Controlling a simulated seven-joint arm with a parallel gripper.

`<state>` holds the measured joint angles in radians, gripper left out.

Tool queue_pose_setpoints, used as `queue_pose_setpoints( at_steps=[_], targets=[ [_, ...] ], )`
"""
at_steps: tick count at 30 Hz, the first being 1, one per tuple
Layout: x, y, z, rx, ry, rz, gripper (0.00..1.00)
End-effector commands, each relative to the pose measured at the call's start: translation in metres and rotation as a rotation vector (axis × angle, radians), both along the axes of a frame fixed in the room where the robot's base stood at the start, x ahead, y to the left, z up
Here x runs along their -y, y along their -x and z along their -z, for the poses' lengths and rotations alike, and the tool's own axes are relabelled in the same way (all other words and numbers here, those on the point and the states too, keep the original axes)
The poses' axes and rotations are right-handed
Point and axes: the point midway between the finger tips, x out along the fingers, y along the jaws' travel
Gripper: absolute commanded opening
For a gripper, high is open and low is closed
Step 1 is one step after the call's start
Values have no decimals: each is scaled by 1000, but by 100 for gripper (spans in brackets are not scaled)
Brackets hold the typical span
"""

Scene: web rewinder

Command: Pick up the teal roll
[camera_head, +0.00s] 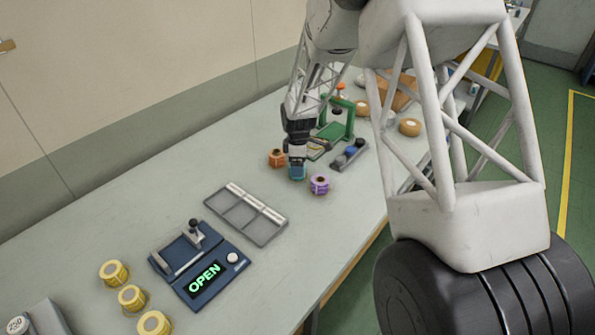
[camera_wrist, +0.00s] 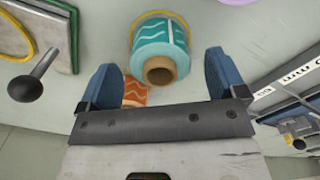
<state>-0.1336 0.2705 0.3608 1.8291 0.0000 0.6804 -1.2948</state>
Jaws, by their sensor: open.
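The teal roll (camera_wrist: 160,40) has white wavy marks and a brown cardboard core, and lies ahead of my gripper (camera_wrist: 160,68) in the wrist view. My gripper's two blue fingers are spread apart, with the roll's near end around the gap between their tips. No grip on it is visible. In the head view my gripper (camera_head: 297,163) is low over the table, between an orange roll (camera_head: 277,157) and a purple roll (camera_head: 319,184). The orange roll also shows in the wrist view (camera_wrist: 133,92), partly hidden by the gripper.
A grey sectioned tray (camera_head: 246,214) and a blue device reading OPEN (camera_head: 204,278) stand nearer on the table. Several yellow rolls (camera_head: 132,297) are at lower left.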

Motion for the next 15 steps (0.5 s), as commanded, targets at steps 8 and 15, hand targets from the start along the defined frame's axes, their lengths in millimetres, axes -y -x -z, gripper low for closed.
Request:
queue_pose_setpoints(
  at_steps=[8,15],
  targets=[
    [0,0,28,-2,1,0,90],
    [0,0,32,-1,0,0,90]
  ],
)
